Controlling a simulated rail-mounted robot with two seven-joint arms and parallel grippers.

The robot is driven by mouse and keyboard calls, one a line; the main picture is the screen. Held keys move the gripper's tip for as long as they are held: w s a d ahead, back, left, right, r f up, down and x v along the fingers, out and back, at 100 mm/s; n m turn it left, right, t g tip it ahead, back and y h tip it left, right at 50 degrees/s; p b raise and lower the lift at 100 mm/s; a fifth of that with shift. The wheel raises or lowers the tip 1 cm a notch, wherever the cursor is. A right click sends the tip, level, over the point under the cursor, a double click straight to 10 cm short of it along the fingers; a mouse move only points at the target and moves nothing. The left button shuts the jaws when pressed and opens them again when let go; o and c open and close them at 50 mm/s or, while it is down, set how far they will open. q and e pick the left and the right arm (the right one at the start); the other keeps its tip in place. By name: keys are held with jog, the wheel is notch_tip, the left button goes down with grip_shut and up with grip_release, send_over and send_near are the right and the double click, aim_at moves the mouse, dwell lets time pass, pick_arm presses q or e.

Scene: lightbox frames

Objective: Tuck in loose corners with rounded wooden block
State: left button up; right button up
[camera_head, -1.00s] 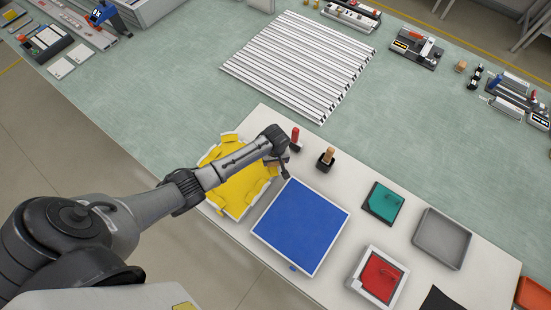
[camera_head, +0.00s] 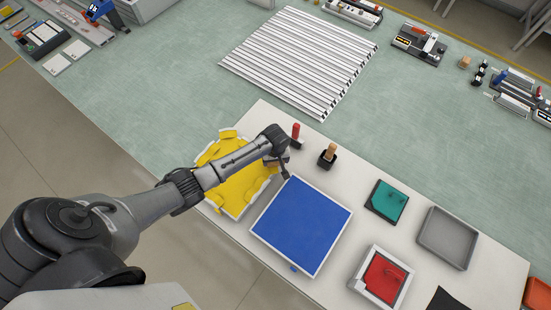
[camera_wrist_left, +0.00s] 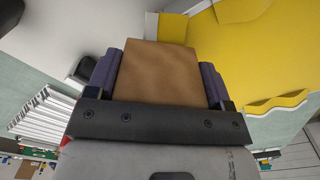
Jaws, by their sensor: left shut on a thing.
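The yellow sheet (camera_head: 235,192) lies on the white board, with several loose yellow flaps and white corners along its edges. Part of it is hidden behind my left arm. My left gripper (camera_head: 280,165) is over the sheet's right side, near the blue panel's upper left corner. In the left wrist view, my left gripper (camera_wrist_left: 158,78) is shut on the wooden block (camera_wrist_left: 157,70), a plain brown piece between its dark fingers. The yellow sheet (camera_wrist_left: 240,55) shows beside and beyond the block there; I cannot tell whether they touch. My right gripper is not in view.
A blue panel (camera_head: 302,225) is right of the sheet. A red-handled tool (camera_head: 296,132) and a wooden-handled tool (camera_head: 330,152) stand close behind the gripper. A teal pad (camera_head: 388,201), a grey tray (camera_head: 447,238) and a red pad (camera_head: 382,280) lie farther right.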

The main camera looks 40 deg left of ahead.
pick_arm(q)
jog(key=shift+f+b, duration=0.3)
jog(key=shift+f, duration=0.35)
dwell(0.7)
dwell(0.5)
jog(key=shift+f+p, duration=0.1)
jog(key=shift+p, duration=0.2)
dwell(0.6)
dwell(0.5)
notch_tip(320, 180, up, 4)
jog(key=p, duration=0.4)
jog(key=shift+p, duration=0.35)
notch_tip(320, 180, up, 3)
jog(key=p, duration=0.3)
jog(key=shift+p, duration=0.3)
